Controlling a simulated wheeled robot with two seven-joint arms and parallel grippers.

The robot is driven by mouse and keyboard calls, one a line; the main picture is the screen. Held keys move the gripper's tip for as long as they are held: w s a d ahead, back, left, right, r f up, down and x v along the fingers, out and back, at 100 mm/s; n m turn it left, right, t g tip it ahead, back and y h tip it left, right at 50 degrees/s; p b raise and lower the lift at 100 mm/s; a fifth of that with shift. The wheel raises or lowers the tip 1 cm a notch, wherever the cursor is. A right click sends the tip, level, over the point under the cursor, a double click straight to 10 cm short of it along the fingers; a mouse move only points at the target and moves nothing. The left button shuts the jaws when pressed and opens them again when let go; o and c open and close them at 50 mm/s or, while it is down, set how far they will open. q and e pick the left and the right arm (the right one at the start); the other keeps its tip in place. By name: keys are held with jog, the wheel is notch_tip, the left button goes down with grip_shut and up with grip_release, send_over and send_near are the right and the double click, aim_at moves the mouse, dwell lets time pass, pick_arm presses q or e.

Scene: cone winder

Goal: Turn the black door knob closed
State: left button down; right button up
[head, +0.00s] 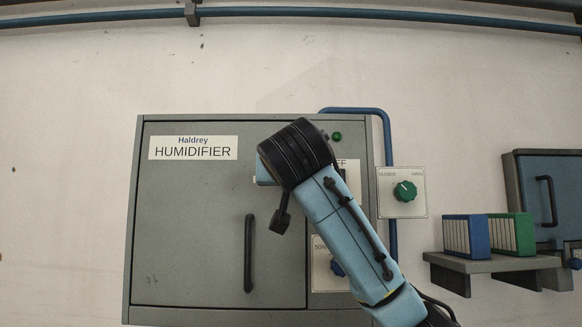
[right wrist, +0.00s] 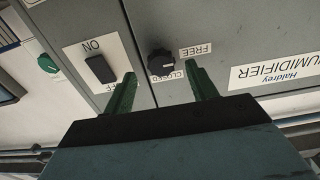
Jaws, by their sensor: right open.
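The black door knob (right wrist: 162,63) is on the grey humidifier front in the right wrist view, where the picture is upside down. A FREE label (right wrist: 196,50) is beside it, and a CLOSED label, partly covered by the knob, is below it. I cannot tell for sure which label the knob points to. My right gripper (right wrist: 161,74) is open and empty, its two green fingers apart on either side of the knob, neither visibly touching it. In the head view my right arm hides the knob and the gripper fingers. My left gripper is not in view.
The humidifier door (head: 190,225) has a black vertical handle (head: 249,253). A black ON/OFF switch (right wrist: 100,69) is close to one finger. A green CLOSED/OPEN knob (head: 405,191) is on the wall by a blue pipe (head: 388,150). A shelf (head: 490,263) holds blue and green boxes.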

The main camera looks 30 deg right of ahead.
jog(key=p+x, duration=0.1)
jog(key=x, duration=0.3)
jog(key=shift+w, duration=0.2)
jog(key=c, duration=1)
